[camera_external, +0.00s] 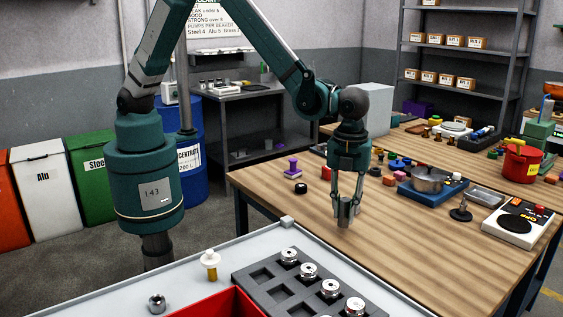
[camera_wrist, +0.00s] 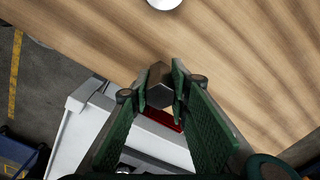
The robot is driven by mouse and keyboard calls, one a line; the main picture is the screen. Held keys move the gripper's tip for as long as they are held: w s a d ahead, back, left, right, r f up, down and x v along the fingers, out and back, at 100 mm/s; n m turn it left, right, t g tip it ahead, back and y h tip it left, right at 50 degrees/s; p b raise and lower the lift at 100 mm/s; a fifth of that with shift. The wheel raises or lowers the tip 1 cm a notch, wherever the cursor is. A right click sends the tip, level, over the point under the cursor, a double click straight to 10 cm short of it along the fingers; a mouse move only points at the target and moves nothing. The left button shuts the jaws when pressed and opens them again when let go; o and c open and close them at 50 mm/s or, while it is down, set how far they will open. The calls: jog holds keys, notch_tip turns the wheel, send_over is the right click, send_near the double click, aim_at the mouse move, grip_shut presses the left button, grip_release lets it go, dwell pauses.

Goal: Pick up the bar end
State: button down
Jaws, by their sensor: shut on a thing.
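My gripper (camera_external: 346,205) points down over the near-left part of the wooden table in the external view. Its fingers are shut on a short dark-grey metal bar end (camera_external: 344,218). In the wrist view the bar end (camera_wrist: 159,87) looks six-sided and sits between the two green fingertips (camera_wrist: 160,84). The fingers cover its sides. I cannot tell whether its lower end touches the wood or hangs just above it.
A light-grey bench (camera_external: 190,262) in front carries a dark tray (camera_external: 262,274) with several metal discs, a red bin (camera_external: 222,303) and a small metal piece (camera_external: 157,303).

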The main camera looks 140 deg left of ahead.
jog(key=shift+r, duration=4.25)
